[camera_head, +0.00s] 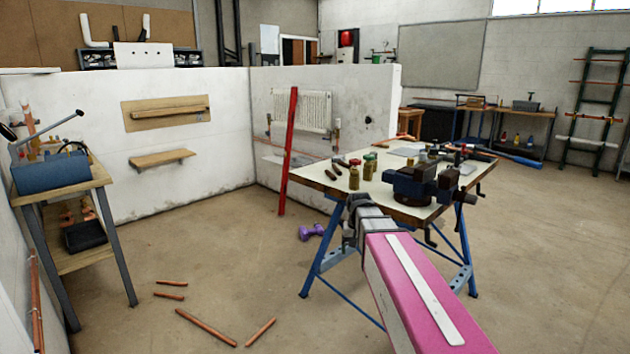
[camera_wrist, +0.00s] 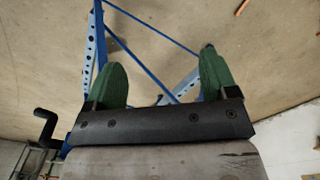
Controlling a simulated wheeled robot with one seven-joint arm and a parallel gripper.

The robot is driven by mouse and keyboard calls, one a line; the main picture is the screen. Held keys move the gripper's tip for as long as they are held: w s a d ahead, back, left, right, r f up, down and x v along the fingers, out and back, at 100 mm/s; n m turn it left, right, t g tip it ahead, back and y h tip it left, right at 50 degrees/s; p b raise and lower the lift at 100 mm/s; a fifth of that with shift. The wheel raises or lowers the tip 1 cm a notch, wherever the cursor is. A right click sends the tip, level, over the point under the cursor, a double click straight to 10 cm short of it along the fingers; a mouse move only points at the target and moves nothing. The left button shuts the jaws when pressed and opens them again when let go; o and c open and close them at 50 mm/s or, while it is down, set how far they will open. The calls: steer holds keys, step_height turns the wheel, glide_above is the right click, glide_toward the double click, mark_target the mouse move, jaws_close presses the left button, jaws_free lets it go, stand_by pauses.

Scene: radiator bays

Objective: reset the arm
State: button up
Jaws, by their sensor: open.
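My arm, with a pink and white link, reaches from the bottom right of the head view toward the workbench. In the wrist view my gripper (camera_wrist: 163,80) shows two green fingers standing wide apart with nothing between them. Behind the fingers are the blue legs (camera_wrist: 150,30) of the workbench and the bare concrete floor. In the head view the gripper's fingers cannot be made out; the grey wrist part stands in front of the near edge of the workbench (camera_head: 330,177).
A vice (camera_head: 420,183), small jars (camera_head: 354,175) and tools stand on the workbench. A purple dumbbell (camera_head: 311,231) and copper pipes (camera_head: 206,328) lie on the floor. A red level (camera_head: 288,150) leans near the radiator (camera_head: 302,110). A wooden side table (camera_head: 85,180) stands left.

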steer(key=s+d+f, duration=0.2)
steer(key=s+f, duration=0.4)
steer(key=f, duration=0.1)
steer(key=s+d+f+n, duration=0.1)
steer(key=s+d+f, duration=0.1)
steer(key=s+f, duration=0.5)
steer(key=shift+s+d+f, duration=0.15)
steer(key=shift+d+f, duration=0.2)
